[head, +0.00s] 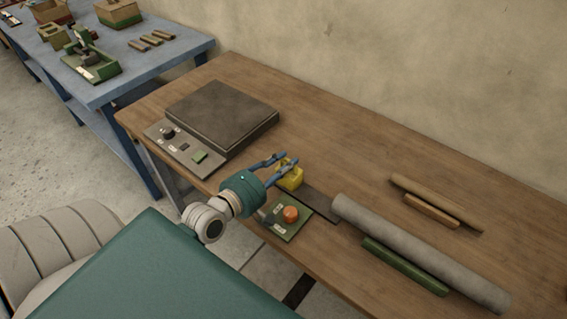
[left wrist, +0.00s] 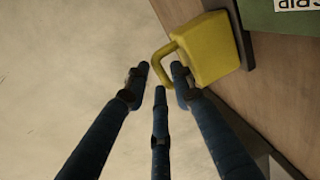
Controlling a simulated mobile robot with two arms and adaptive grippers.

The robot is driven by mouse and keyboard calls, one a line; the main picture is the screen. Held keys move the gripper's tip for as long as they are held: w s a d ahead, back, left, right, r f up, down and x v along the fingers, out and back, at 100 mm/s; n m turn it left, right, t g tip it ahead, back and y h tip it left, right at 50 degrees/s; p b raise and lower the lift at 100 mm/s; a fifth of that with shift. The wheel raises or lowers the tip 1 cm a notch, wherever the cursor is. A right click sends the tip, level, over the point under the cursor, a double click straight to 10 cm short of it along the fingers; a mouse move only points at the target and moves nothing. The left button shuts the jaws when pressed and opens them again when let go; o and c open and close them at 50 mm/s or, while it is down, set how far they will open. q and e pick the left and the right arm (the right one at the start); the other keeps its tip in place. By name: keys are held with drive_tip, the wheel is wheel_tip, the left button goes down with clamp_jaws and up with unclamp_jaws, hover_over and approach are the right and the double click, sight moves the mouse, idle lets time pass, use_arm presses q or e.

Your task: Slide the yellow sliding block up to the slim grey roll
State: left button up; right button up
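The yellow sliding block (head: 291,179) sits on a dark flat track on the wooden table, at the track's far-left end. In the left wrist view the yellow block (left wrist: 208,50) shows a loop handle on its side. The grey roll (head: 415,248) lies on the table right of the block, with a stretch of track between them. My left gripper (head: 283,159) is at the block; in the left wrist view its blue fingers (left wrist: 158,82) are spread around the handle, with a gap visible. Whether any finger touches is unclear. My right gripper is out of view.
A green box with an orange button (head: 290,214) stands in front of the track. A dark plate machine (head: 222,112) is at left. A green bar (head: 404,266) and brown bars (head: 431,210) flank the roll. A blue bench (head: 160,62) stands behind left.

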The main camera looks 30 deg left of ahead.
use_arm(q)
clamp_jaws()
drive_tip(key=d+p, duration=0.2)
drive_tip(key=d, duration=0.2)
drive_tip(key=d+p, duration=0.2)
drive_tip(key=d, duration=0.2)
drive_tip(key=s+d+p, duration=0.1)
drive_tip(key=d+p, duration=0.1)
drive_tip(key=d, duration=0.2)
drive_tip(key=shift+d, duration=0.1)
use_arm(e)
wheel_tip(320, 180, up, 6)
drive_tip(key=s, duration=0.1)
use_arm(q)
unclamp_jaws()
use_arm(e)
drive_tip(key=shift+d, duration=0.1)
